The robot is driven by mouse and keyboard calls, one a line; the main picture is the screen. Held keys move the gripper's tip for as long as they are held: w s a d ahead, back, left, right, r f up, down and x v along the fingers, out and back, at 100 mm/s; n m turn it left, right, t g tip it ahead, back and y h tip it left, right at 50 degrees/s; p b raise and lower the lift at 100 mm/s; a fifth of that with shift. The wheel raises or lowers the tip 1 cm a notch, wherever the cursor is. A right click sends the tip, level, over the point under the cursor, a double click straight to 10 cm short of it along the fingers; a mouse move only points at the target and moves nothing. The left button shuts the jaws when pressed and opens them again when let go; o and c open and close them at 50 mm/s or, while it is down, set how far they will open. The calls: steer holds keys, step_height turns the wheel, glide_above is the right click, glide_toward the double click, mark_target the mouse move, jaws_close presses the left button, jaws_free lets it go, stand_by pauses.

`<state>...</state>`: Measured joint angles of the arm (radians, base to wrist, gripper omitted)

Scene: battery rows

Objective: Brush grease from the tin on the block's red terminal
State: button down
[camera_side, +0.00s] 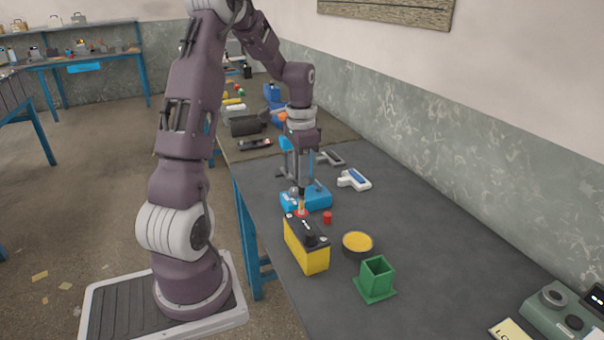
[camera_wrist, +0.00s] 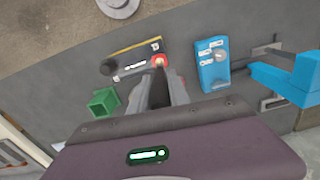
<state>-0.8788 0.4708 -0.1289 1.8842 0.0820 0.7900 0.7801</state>
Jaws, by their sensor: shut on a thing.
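The block is a battery (camera_side: 306,248) with yellow sides and a black top, standing upright on the bench. Its red terminal (camera_side: 301,213) is at the far end of the top and also shows in the wrist view (camera_wrist: 159,61). My gripper (camera_side: 301,187) is shut on a brush (camera_side: 302,203), of which only a small light-brown part shows. It points down at the red terminal; I cannot tell whether the bristles touch it. The round tin (camera_side: 358,243) of yellow grease stands open to the right of the battery. The tin is not seen in the wrist view.
An empty green square holder (camera_side: 376,278) stands near the tin. A small red cap (camera_side: 327,217) lies beside the battery. A blue device (camera_side: 319,197) sits close behind, and a white-and-blue tool (camera_side: 354,180) lies farther back.

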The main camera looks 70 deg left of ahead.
steer(key=shift+a, duration=0.15)
steer(key=shift+d, duration=0.4)
stand_by(0.6)
steer(key=shift+a, duration=0.2)
stand_by(0.3)
steer(key=shift+r, duration=3.5)
